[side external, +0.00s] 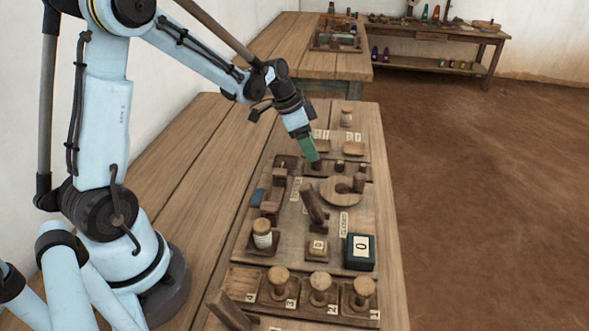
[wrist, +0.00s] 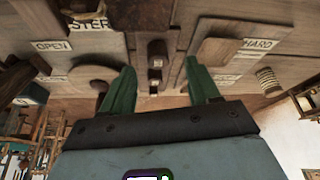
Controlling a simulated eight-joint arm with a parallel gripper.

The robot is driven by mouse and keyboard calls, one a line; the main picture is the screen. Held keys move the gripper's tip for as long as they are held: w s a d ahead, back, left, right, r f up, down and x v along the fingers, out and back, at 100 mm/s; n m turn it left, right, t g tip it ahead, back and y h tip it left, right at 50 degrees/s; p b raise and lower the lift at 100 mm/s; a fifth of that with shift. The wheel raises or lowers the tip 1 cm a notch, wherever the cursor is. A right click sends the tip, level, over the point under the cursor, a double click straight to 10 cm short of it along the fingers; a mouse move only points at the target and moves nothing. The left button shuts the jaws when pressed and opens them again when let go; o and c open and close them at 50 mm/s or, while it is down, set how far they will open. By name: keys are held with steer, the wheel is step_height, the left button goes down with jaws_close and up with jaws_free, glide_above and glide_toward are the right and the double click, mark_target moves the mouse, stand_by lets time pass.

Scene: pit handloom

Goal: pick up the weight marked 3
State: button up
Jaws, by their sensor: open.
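The weight marked 3 (side external: 278,280) appears to be the leftmost of the round wooden knobbed weights in the front tray of the side external view, with the label 3 (side external: 291,304) at its lower right. It stands upright in its slot. My gripper (side external: 314,163) is well away from it, over the far part of the board. In the wrist view my gripper (wrist: 160,80) has its two green fingers spread, with small dark wooden pieces (wrist: 156,62) visible beyond the gap. The weights are not recognisable in the wrist view.
Two similar weights stand to the right, by labels 2 (side external: 320,288) and 1 (side external: 362,291). The slot by label 4 (side external: 242,279) looks empty. A dark wooden handle (side external: 228,312) rises in front.

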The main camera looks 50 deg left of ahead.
mark_target(317, 163)
steer(key=shift+x, duration=2.15)
steer(key=shift+d, duration=0.2)
steer(key=shift+c, duration=0.4)
steer(key=shift+r, duration=0.1)
jaws_close()
